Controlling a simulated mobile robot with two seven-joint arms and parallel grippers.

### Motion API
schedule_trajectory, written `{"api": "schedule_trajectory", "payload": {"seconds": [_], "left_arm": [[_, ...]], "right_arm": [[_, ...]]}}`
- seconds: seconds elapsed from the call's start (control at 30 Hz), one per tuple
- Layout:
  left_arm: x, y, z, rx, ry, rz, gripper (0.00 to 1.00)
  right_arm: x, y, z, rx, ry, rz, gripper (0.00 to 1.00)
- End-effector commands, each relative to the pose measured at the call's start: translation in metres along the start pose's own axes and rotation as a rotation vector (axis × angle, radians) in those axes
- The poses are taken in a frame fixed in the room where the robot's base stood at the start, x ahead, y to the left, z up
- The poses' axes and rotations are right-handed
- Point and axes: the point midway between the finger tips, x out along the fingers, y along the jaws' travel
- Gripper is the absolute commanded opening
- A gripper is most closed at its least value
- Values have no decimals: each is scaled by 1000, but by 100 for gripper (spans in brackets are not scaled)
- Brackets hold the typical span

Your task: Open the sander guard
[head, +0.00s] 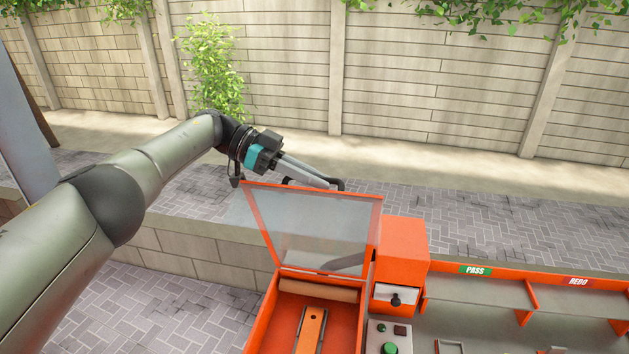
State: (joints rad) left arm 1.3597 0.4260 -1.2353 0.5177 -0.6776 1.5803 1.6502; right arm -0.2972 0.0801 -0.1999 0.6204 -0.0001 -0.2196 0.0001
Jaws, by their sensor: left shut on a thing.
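The sander guard (318,232) is a clear panel in an orange frame. It stands raised and tilted back above the open orange sander box (265,330). My left gripper (335,184) is at the guard's top edge, shut on the dark guard handle (290,181), which is partly hidden behind the fingers. Inside the box lie a tan roller (318,290) and an orange strip (310,328). My right gripper is out of the view.
An orange housing (402,245) with a small drawer and black knob stands right of the guard. A control panel with a green button (389,348) is below it. Trays marked PASS (475,271) and REDO (578,282) lie to the right. A low wall runs behind.

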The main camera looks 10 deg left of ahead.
Motion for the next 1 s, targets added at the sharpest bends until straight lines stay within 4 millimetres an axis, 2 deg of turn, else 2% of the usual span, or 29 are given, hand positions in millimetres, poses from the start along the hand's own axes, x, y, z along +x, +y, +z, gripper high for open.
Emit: {"api": "schedule_trajectory", "payload": {"seconds": [0.63,0.67,0.7,0.9,1.0], "left_arm": [[0,0,0,-1,-6,-2,0],[0,0,0,-1,-6,-2,18],[0,0,0,-1,-6,-2,23],[-1,0,0,0,-4,-2,45],[-1,0,0,0,-3,-2,45]], "right_arm": [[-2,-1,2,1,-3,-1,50],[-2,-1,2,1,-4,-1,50],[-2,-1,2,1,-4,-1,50],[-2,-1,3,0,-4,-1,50],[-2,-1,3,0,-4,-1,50]]}}
